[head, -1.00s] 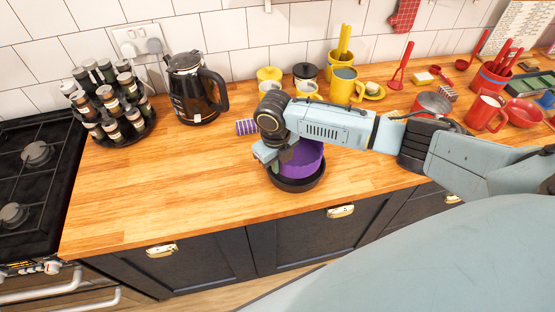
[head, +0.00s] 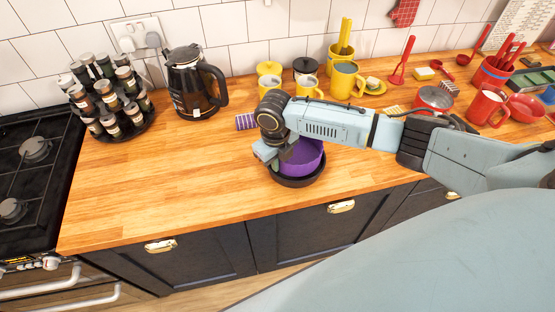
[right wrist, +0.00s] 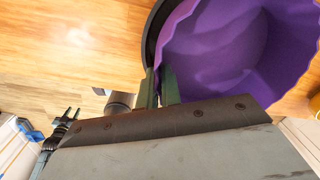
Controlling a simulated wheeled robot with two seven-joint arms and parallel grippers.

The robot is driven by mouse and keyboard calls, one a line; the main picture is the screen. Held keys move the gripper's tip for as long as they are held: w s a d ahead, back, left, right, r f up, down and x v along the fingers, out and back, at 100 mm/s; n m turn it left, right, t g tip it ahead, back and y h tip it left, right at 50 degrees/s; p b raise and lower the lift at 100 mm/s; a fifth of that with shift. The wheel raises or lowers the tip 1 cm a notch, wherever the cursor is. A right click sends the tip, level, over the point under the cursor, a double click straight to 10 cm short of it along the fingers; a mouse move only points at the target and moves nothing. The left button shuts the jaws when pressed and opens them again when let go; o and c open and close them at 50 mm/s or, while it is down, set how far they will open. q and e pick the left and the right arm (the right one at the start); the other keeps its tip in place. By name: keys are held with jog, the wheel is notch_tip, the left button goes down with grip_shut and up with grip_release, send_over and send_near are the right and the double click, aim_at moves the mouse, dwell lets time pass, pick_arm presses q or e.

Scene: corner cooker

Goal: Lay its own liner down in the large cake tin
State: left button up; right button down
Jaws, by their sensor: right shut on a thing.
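The large cake tin (head: 300,182) is dark and round and stands on the wooden counter near its front edge. It also shows in the right wrist view as a black rim (right wrist: 150,40). The purple liner (head: 304,158), with a wavy edge, sits at the tin, partly hidden by my right arm; it fills the top of the right wrist view (right wrist: 225,45). My right gripper (right wrist: 160,72) is shut on the liner's wall at its near side. From these views I cannot tell whether the liner rests on the tin's floor. My left gripper is not in view.
A purple striped packet (head: 246,122) lies behind the tin. Yellow mugs (head: 344,80) and red ware (head: 487,108) stand at the back right. The counter left of the tin is clear.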

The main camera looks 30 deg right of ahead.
jog(key=shift+f, duration=0.35)
jog(key=shift+s+f, duration=0.1)
dwell(0.3)
jog(key=shift+r+p, duration=0.6)
jog(key=shift+r, duration=0.05)
jog(key=shift+f, duration=0.15)
jog(key=shift+f+b, duration=0.35)
jog(key=shift+f, duration=0.05)
dwell(0.4)
